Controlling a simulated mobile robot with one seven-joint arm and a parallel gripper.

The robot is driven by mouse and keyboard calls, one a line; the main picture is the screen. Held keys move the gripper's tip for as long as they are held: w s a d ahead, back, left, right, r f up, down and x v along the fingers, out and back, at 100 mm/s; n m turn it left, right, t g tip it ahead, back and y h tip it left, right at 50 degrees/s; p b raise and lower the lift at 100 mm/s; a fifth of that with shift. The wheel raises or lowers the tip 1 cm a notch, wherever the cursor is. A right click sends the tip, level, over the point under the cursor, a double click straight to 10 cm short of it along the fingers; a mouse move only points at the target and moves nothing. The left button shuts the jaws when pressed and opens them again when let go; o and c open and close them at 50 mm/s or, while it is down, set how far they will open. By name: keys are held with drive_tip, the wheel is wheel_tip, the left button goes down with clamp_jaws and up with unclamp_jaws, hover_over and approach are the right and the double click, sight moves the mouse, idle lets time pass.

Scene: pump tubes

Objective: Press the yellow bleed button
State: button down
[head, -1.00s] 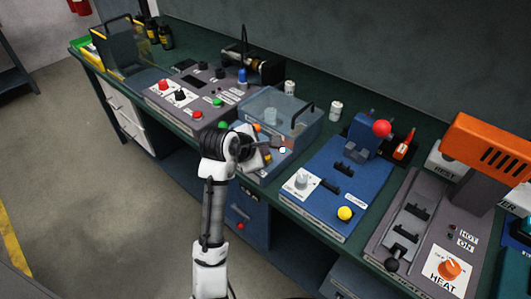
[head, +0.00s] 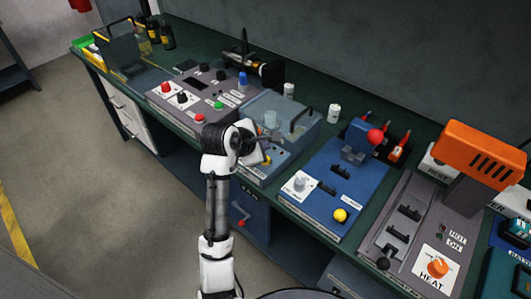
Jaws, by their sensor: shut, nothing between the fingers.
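A round yellow button (head: 340,215) stands at the front right of the blue board (head: 310,218), uncovered and with nothing touching it. A smaller yellow patch (head: 267,160) shows low on the front of the clear-lidded unit, beside my wrist. The labels are too small to tell which of the two is marked bleed. My gripper (head: 274,138) is at the front of the clear-lidded unit, left of the blue board. It is shut and empty. My wrist partly hides it, so I cannot tell whether its tips touch anything.
The clear-lidded unit (head: 296,146) has a dark handle. The blue board also carries a white knob, black clips and a red-balled lever (head: 375,136). A grey heater unit (head: 392,255) with an orange head stands to the right. A grey control panel (head: 187,116) stands left.

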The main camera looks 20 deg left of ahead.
wheel_tip(320, 180, up, 3)
drive_tip(key=shift+f+p, duration=0.15)
drive_tip(key=shift+p, duration=0.8)
drive_tip(key=shift+f, duration=0.1)
